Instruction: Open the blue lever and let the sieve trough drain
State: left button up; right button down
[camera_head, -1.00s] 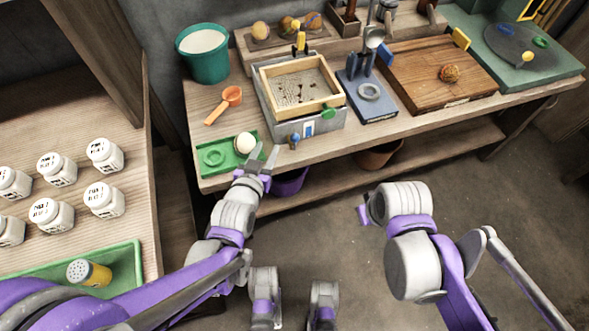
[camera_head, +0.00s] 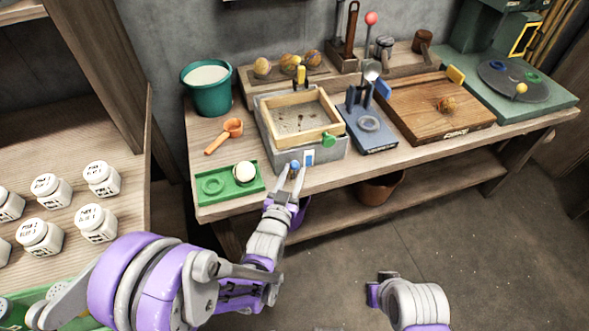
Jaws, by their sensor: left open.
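The sieve trough (camera_head: 336,150) is a grey box on the bench with a wooden-framed sieve (camera_head: 283,102) on top. The blue lever (camera_head: 295,164) is a small blue knob low on its front face, left of a blue-and-white label (camera_head: 309,157). A green knob (camera_head: 329,139) sits at the sieve's front right corner. My left gripper (camera_head: 290,178) is open, with its fingertips at or just below the blue lever; I cannot tell whether they touch it. My right arm (camera_head: 412,303) shows at the bottom right, but its fingers cannot be made out.
A green tray (camera_head: 228,193) with a white ball (camera_head: 244,172) lies left of the trough. A blue stand (camera_head: 372,139) and a wooden board (camera_head: 414,98) are to the right.

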pick_arm(q)
jog(key=shift+x, duration=0.9)
jog(key=shift+c, duration=0.3)
grip_shut()
jog(key=shift+r, duration=0.1)
dwell(0.5)
